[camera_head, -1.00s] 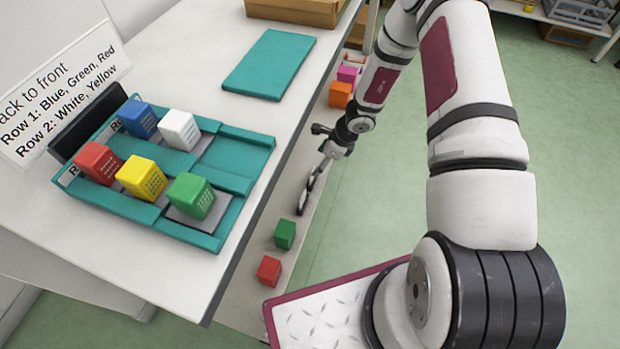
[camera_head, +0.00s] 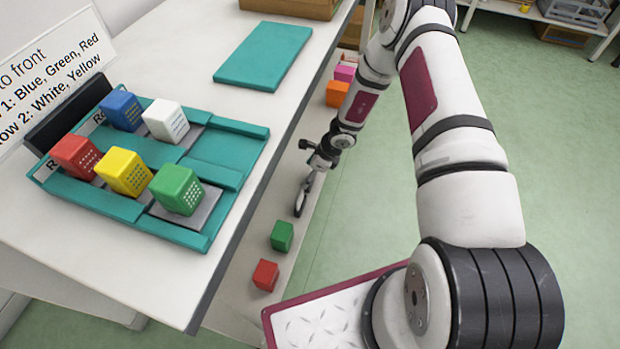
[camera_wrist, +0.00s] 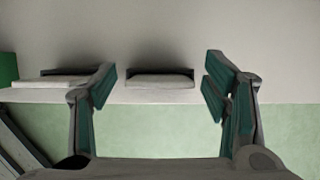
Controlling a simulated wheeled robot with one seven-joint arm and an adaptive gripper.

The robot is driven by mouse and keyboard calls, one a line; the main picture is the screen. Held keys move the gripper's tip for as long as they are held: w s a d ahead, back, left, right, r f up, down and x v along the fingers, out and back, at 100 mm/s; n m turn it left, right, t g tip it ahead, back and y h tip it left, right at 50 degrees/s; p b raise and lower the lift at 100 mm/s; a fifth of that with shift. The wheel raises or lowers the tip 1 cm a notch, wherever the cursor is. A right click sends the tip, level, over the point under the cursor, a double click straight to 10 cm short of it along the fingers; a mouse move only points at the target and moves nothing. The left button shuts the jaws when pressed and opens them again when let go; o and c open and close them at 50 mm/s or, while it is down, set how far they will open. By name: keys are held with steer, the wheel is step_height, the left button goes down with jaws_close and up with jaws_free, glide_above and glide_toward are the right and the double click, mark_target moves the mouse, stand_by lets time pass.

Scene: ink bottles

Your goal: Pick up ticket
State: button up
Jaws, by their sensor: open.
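No thing is clearly readable as a ticket. In the wrist view, a small pale flat piece (camera_wrist: 160,80) with a dark strip behind it lies near the shelf's edge, between my fingertips in the picture. A similar pale piece (camera_wrist: 50,82) lies to its left, partly behind the left finger. My gripper (camera_wrist: 160,95) is open, with nothing between its green-padded fingers. In the head view my gripper (camera_head: 302,196) is low over the shelf beside the table, and the pale pieces cannot be made out there.
A green block (camera_head: 282,236) and a red block (camera_head: 265,275) stand on the low shelf (camera_head: 240,305); orange (camera_head: 338,93) and pink blocks are farther back. The table holds a teal tray (camera_head: 225,178) with several coloured bottles, a sign (camera_head: 50,85) and a teal mat (camera_head: 262,57).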

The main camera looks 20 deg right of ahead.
steer(key=c, duration=0.9)
steer(key=shift+c, duration=0.2)
steer(key=shift+r, duration=0.15)
